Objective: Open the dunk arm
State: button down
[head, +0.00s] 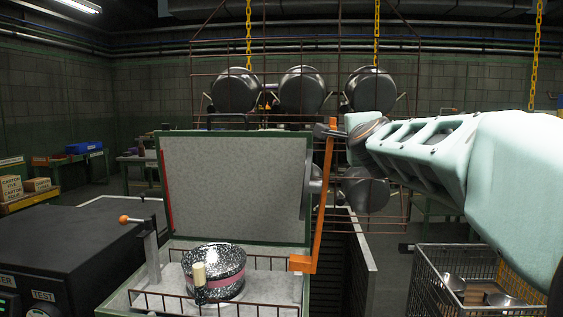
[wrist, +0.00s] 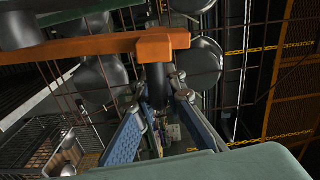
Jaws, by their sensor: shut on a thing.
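The orange dunk arm (head: 326,205) stands nearly upright at the right side of a grey-panelled station, with a foot bent left at its lower end. My gripper (head: 328,130) is at its top end, reaching in from the right. In the wrist view the orange bar (wrist: 90,48) runs across the top, and a dark handle (wrist: 154,80) sticks out from its end. My gripper (wrist: 160,100) has its two blue-padded fingers on either side of this handle and is shut on it. The exact contact is partly hidden in the head view.
A speckled pot (head: 214,262) with a pink band sits on the railed tray below. A lever with an orange knob (head: 125,219) stands at left. Dark pots (head: 302,90) hang on a wire rack behind. A wire cart (head: 468,250) stands at lower right.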

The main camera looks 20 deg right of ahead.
jog(key=shift+s+r, duration=0.2)
jog(key=shift+r, duration=0.15)
jog(key=c, duration=2)
grip_release()
jog(key=shift+w, duration=0.1)
